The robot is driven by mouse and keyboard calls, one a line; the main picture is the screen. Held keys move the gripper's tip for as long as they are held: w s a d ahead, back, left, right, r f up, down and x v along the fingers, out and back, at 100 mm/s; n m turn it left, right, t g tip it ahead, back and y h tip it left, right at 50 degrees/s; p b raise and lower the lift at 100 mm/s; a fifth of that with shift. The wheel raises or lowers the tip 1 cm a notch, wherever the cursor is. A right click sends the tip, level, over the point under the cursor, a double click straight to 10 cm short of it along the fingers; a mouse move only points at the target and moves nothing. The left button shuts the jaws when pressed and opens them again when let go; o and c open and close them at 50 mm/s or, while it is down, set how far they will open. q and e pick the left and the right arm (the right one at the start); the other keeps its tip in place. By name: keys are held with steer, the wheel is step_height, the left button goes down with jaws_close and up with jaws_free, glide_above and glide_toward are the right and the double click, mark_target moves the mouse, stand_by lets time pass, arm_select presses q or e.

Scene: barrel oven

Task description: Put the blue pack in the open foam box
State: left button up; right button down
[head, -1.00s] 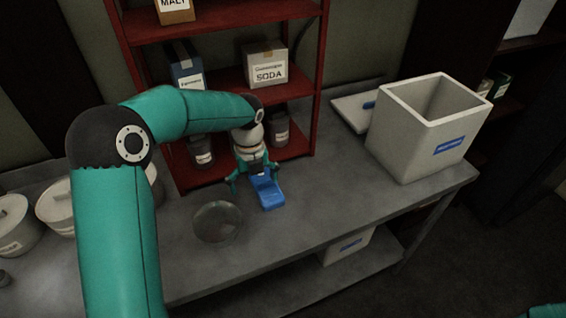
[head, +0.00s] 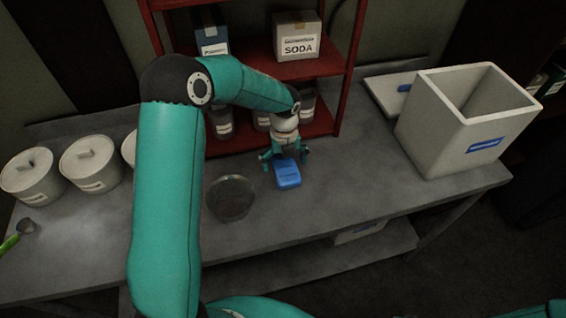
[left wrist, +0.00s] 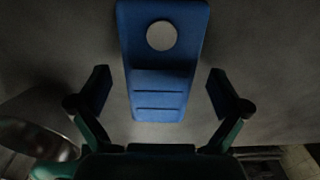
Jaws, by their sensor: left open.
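The blue pack (head: 287,174) lies on the grey bench in front of the red shelf. My left gripper (head: 286,157) is open just above its shelf-side end. In the left wrist view the blue pack (left wrist: 160,60) has a pale round spot and ridges, and the open fingers of the left gripper (left wrist: 160,92) stand on either side of it, with gaps. The open foam box (head: 462,133) is a pale, lidless box with a blue label at the right end of the bench. Its inner floor is hidden. My right gripper is not in view.
A pale lid (head: 386,97) lies behind the box. A round glass dish (head: 230,198) sits left of the pack. The red shelf (head: 341,80) holds a SODA box (head: 297,38). White lidded tubs (head: 92,165) stand at the left. Bench between pack and box is clear.

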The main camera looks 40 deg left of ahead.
arm_select(q)
steer(key=shift+f, duration=0.2)
steer(key=c, duration=1.6)
steer(key=shift+r, duration=0.1)
steer(key=shift+c, duration=0.2)
